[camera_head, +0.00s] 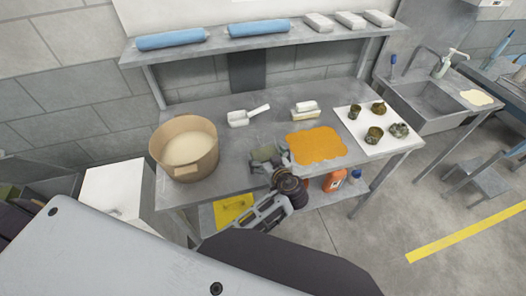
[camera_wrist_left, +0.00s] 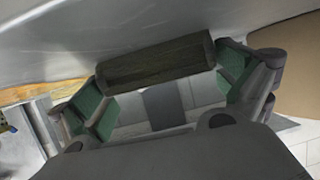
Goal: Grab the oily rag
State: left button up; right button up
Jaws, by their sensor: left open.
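A dark olive, roll-shaped piece, which looks like the oily rag (camera_wrist_left: 155,63), lies on the grey metal table in the left wrist view. It lies across the gap between the fingertips of my left gripper (camera_wrist_left: 168,88). The fingers are spread apart with green inner pads, one near each end of the roll; I cannot tell whether they touch it. In the head view my left gripper (camera_head: 268,158) is at the table's front part, and it mostly hides the roll there. My right gripper is not in view.
A tan round tub (camera_head: 184,148) stands left of the gripper. A flat orange cloth (camera_head: 316,146) lies just right of it. A white board (camera_head: 352,119) holds several dark metal parts at the right.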

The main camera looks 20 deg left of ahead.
pick_arm(q)
jog(key=shift+w+a+f, duration=0.15)
jog(key=shift+w, duration=0.05)
jog(key=shift+s, duration=0.1)
dwell(0.4)
jog(key=c, duration=0.8)
